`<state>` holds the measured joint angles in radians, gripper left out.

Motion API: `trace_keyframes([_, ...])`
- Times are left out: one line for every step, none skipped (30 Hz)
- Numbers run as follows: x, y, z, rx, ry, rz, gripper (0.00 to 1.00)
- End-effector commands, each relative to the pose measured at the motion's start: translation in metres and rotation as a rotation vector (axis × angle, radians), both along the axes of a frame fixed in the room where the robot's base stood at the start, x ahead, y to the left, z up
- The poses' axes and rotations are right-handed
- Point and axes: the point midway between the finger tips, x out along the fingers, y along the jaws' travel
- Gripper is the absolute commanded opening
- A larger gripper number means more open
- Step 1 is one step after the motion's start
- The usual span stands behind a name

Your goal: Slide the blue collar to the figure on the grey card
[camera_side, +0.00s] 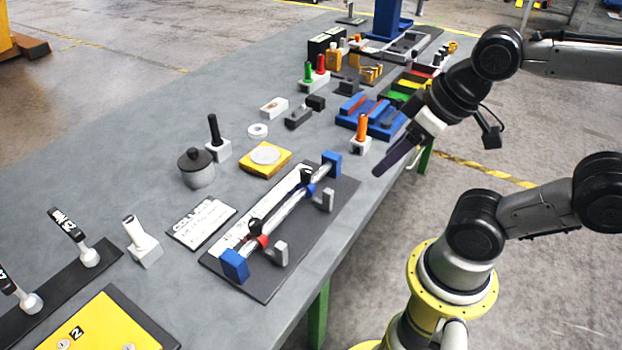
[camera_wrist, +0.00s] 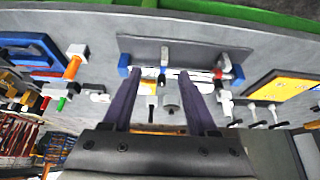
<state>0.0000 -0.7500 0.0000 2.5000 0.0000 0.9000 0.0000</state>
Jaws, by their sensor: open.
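The blue collar (camera_side: 309,189) sits on a pale rod (camera_side: 285,211) between two blue end blocks, nearer the far block. It also shows in the wrist view (camera_wrist: 162,73), between my fingers in the picture. A red collar (camera_side: 263,240) is on the same rod near the close end block. A pale grey card (camera_side: 202,223) headed "COLLARS" lies left of the rod's dark base; its smaller print is too small to read. My gripper (camera_side: 379,172) is open and empty, above and to the right of the rod, apart from the blue collar.
A white marked scale (camera_side: 232,238) lies along the rod. Two grey hooked posts (camera_side: 326,200) stand on the base's right side. A yellow block with a disc (camera_side: 265,158), a lidded grey pot (camera_side: 196,168) and an orange-handled block (camera_side: 361,134) stand nearby.

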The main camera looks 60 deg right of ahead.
Motion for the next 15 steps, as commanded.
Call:
trace_keyframes([0.0, 0.0, 0.0, 0.0, 0.001, -0.001, 0.5])
trace_keyframes([-0.001, 0.0, 0.0, 0.001, 0.005, -0.002, 0.5])
trace_keyframes([-0.003, 0.0, -0.001, 0.002, 0.013, -0.004, 0.5])
trace_keyframes([-0.004, 0.0, 0.001, 0.003, 0.019, -0.006, 0.5])
trace_keyframes([-0.003, 0.0, 0.006, 0.005, 0.021, -0.009, 0.5])
trace_keyframes([-0.001, 0.0, 0.01, 0.006, 0.036, -0.011, 0.5])
trace_keyframes([0.002, 0.0, 0.014, 0.007, 0.052, -0.013, 0.5])
trace_keyframes([0.005, 0.001, 0.018, 0.008, 0.071, -0.014, 0.5])
trace_keyframes([0.011, 0.001, 0.022, 0.009, 0.1, -0.015, 0.5])
trace_keyframes([0.016, 0.001, 0.025, 0.01, 0.123, -0.016, 0.5])
trace_keyframes([0.021, 0.002, 0.027, 0.011, 0.148, -0.017, 0.5])
trace_keyframes([0.029, 0.003, 0.03, 0.012, 0.183, -0.018, 0.5])
trace_keyframes([0.035, 0.003, 0.032, 0.012, 0.209, -0.018, 0.5])
trace_keyframes([0.041, 0.004, 0.033, 0.012, 0.236, -0.018, 0.5])
trace_keyframes([0.05, 0.004, 0.034, 0.012, 0.272, -0.018, 0.5])
